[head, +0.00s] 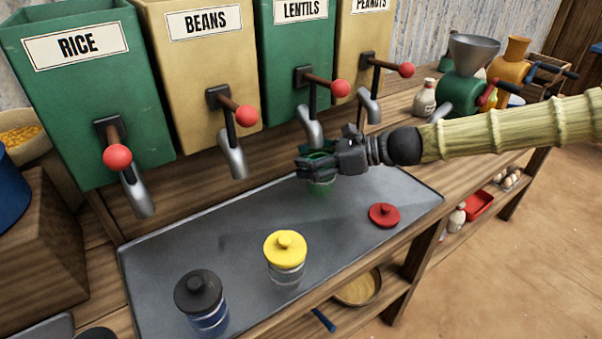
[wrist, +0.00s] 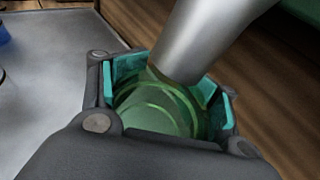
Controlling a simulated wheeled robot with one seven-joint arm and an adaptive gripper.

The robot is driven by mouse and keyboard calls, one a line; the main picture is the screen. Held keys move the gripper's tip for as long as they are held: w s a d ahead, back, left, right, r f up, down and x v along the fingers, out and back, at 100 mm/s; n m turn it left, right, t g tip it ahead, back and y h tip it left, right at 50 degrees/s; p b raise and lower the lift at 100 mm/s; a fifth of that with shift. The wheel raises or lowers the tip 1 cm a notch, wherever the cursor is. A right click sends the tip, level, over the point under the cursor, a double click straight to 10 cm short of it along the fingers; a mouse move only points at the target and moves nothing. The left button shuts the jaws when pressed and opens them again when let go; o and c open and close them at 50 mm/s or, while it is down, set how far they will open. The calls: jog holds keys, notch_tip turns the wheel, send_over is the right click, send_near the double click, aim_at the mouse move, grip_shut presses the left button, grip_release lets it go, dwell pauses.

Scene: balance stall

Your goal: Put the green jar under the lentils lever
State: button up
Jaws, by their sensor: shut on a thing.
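The green jar (head: 320,183) is glassy and has no lid on. My gripper (head: 318,162) is shut around its upper part and holds it near the back edge of the tray. In the wrist view the jar (wrist: 160,110) shows its open round mouth between my gripper's fingers (wrist: 168,98). A grey spout (wrist: 195,45) comes down right over the mouth's far side there. The lentils dispenser (head: 299,80) is green, with a red-knobbed lever (head: 340,89) and a metal spout (head: 310,125) above the jar. Whether the jar touches the surface below is hard to tell.
The grey tray (head: 235,225) bears a yellow-lidded jar (head: 286,272), a black-lidded jar (head: 208,318) and a loose red lid (head: 384,215). Rice (head: 85,90), beans (head: 205,70) and peanuts (head: 362,50) dispensers flank the lentils. Grinders (head: 462,92) stand at the back right.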

jog(key=shift+a+f, duration=0.3)
jog(key=shift+f, duration=0.6)
jog(key=shift+a+f, duration=0.3)
jog(key=shift+f, duration=0.6)
jog(key=shift+f+b, duration=0.1)
jog(key=shift+b, duration=0.2)
jog(key=o, duration=1.4)
jog(key=p+v, duration=0.1)
jog(key=v, duration=1.1)
